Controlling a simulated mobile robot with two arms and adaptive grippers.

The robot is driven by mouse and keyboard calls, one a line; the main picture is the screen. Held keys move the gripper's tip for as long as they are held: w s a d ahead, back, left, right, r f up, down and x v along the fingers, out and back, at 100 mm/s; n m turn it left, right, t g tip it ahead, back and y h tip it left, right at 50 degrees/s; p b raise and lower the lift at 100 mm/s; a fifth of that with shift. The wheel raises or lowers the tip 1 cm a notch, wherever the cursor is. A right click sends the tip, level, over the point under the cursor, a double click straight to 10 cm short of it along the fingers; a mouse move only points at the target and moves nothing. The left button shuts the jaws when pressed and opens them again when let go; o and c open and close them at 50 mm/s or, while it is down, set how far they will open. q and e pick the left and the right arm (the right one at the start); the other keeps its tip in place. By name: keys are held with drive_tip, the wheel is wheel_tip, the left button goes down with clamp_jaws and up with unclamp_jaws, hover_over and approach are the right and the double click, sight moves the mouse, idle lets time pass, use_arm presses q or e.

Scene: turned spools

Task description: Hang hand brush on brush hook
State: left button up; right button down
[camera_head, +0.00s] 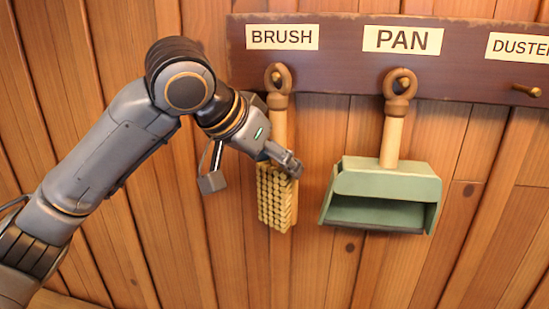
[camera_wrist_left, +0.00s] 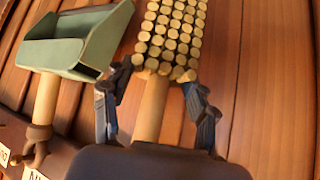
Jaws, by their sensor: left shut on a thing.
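The hand brush has a tan bristle block (camera_head: 275,197), a pale handle (camera_head: 279,128) and a brown ring (camera_head: 278,78) at its top. It hangs upright, bristles down, against the board under the BRUSH label (camera_head: 282,37). The ring appears to be around the brush hook (camera_head: 276,76), whose tip shows in the ring's opening. My left gripper (camera_head: 284,160) is shut on the brush at the lower handle, just above the bristles. The left wrist view shows the handle (camera_wrist_left: 151,108) between the two fingers (camera_wrist_left: 156,82), with the bristles (camera_wrist_left: 168,38) beyond. My right gripper is not in view.
A green dustpan (camera_head: 385,186) hangs by its ring from the peg under the PAN label, close to the right of the brush. An empty peg (camera_head: 527,90) is under the DUSTER label. The dark board (camera_head: 350,70) runs along a wooden plank wall.

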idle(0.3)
use_arm(q)
drive_tip(key=o, duration=1.5)
drive_tip(key=shift+c, duration=0.2)
